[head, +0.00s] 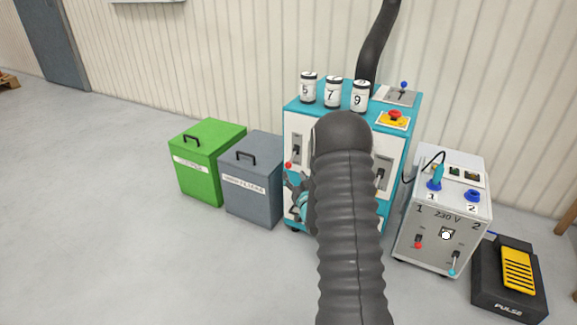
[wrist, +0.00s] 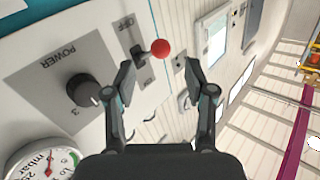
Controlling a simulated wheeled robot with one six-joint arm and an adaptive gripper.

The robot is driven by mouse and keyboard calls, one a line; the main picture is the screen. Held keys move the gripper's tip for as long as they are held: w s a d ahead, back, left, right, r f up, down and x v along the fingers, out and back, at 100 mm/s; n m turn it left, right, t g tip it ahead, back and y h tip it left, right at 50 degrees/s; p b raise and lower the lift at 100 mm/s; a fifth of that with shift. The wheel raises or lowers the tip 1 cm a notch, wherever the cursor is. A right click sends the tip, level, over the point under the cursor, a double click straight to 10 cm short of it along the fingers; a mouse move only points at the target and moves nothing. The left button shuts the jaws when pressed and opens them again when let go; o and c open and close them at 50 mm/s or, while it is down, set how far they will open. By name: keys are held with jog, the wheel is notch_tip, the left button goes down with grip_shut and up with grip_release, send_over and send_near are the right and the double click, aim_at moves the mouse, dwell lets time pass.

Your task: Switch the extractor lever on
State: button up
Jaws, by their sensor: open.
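The lever (wrist: 147,53) has a red ball knob (wrist: 160,48) and sits in a slotted plate marked OFF on a pale panel in the wrist view. In the head view, a red knob (head: 288,165) shows below a grey switch plate at the front left of the teal-topped cabinet (head: 298,126). My gripper (wrist: 159,76) is open and empty. Its fingers point at the lever, with the red ball beyond and between the tips, apart from both as far as I can tell. In the head view my gripper (head: 298,187) is partly hidden behind my arm.
A power dial (wrist: 82,91) and a pressure gauge (wrist: 44,160) are near the lever. A green bin (head: 208,172) and a grey bin (head: 253,205) stand left of the cabinet. A 230 V box (head: 430,240) and a foot pedal (head: 517,270) stand right. Floor at left is clear.

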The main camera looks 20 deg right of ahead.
aim_at(289, 164)
jog(key=w, duration=0.7)
jog(key=shift+w+d, duration=0.1)
jog(key=shift+d, duration=0.3)
grip_shut()
